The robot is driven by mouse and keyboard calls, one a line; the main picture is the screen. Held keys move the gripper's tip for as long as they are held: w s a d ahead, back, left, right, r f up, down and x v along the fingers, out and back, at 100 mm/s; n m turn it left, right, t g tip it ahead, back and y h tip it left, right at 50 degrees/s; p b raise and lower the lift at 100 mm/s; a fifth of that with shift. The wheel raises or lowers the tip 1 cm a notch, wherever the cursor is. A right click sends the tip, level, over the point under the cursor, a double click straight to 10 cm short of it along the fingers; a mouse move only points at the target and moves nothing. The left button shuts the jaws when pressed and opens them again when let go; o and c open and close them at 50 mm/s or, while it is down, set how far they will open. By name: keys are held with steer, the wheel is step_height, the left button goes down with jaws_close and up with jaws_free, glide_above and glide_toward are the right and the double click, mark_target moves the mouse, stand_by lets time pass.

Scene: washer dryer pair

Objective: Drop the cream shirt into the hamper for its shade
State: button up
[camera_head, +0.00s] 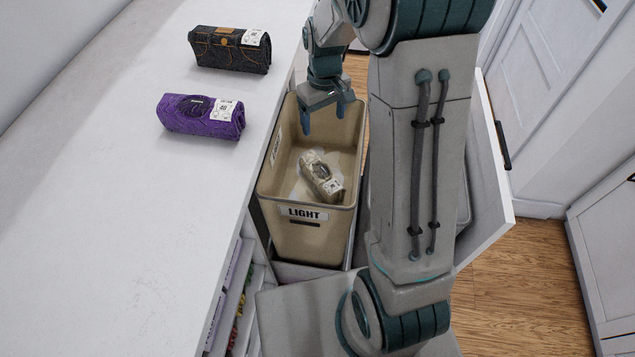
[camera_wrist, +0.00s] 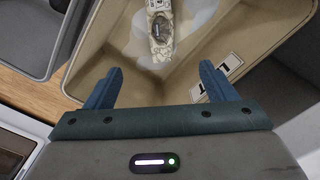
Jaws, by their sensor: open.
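The cream shirt (camera_head: 321,177), a rolled bundle with a pale tag, lies inside the beige hamper (camera_head: 303,237) labelled LIGHT. It also shows in the wrist view (camera_wrist: 160,28), at the top, cut off by the frame edge. My gripper (camera_head: 325,115) is over the far part of the hamper opening, fingers pointing down, apart from the shirt. In the wrist view its two blue fingers (camera_wrist: 160,88) are spread with nothing between them. My arm hides the right side of the hamper and what stands beside it.
A dark denim roll (camera_head: 230,50) and a purple roll (camera_head: 200,116) lie on the white counter (camera_head: 110,220). A grey bin (camera_wrist: 32,35) stands beside the hamper in the wrist view. A white drawer front (camera_head: 493,165) is at the right. Wooden floor (camera_head: 520,290) is clear beyond.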

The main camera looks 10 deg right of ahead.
step_height(320, 180, up, 7)
steer(key=shift+f, duration=0.1)
stand_by(0.5)
